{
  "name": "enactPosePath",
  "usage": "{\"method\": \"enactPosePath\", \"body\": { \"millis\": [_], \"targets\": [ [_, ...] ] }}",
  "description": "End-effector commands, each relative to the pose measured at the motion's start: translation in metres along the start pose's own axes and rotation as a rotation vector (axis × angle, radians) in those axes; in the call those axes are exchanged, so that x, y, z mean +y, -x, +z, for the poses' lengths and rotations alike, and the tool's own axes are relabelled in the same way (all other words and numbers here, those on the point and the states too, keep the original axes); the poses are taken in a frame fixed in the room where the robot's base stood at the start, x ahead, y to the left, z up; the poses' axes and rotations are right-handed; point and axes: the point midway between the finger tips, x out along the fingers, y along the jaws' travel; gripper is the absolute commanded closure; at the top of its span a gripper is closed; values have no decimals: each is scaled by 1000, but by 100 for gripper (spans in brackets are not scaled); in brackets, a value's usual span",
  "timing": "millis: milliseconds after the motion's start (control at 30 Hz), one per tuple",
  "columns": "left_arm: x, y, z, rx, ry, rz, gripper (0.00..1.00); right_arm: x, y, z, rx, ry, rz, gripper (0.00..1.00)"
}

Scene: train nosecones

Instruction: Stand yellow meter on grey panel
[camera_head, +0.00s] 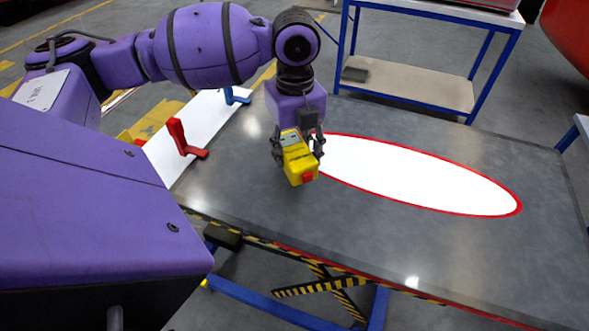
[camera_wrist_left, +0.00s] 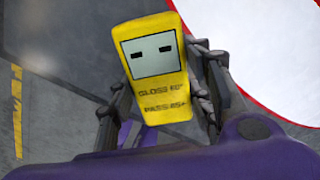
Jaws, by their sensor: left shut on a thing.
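The yellow meter (camera_head: 297,163) has a grey display face and a red end piece. My left gripper (camera_head: 298,152) is shut on it, one finger on each side. The meter is tilted, with its red end low and towards the front. It is over the grey panel (camera_head: 245,190), left of the white oval; I cannot tell whether it touches the surface. In the left wrist view the meter (camera_wrist_left: 158,70) shows a pale screen with two dark bars and printed text, between the fingers. My right gripper is not in view.
A red-edged white oval (camera_head: 420,175) covers much of the panel's middle and right. A white strip (camera_head: 205,130) at the left bears a red bracket (camera_head: 183,140) and a blue bracket (camera_head: 235,96). A blue-framed cart (camera_head: 425,80) stands behind. The panel's front is clear.

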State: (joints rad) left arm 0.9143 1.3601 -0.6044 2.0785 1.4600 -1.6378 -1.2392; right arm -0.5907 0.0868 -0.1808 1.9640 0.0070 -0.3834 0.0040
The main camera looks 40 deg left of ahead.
Motion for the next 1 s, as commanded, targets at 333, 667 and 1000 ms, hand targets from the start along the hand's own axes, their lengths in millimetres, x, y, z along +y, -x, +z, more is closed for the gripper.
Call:
{"method": "enactPosePath", "body": {
  "millis": [333,667,1000],
  "targets": [
    [5,-24,-18,-1,-1,-1,93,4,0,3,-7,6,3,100],
    [4,-50,-16,-5,-1,-4,93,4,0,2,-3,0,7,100],
    [4,-53,-16,-3,-1,-2,38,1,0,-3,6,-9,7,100]
  ]
}}
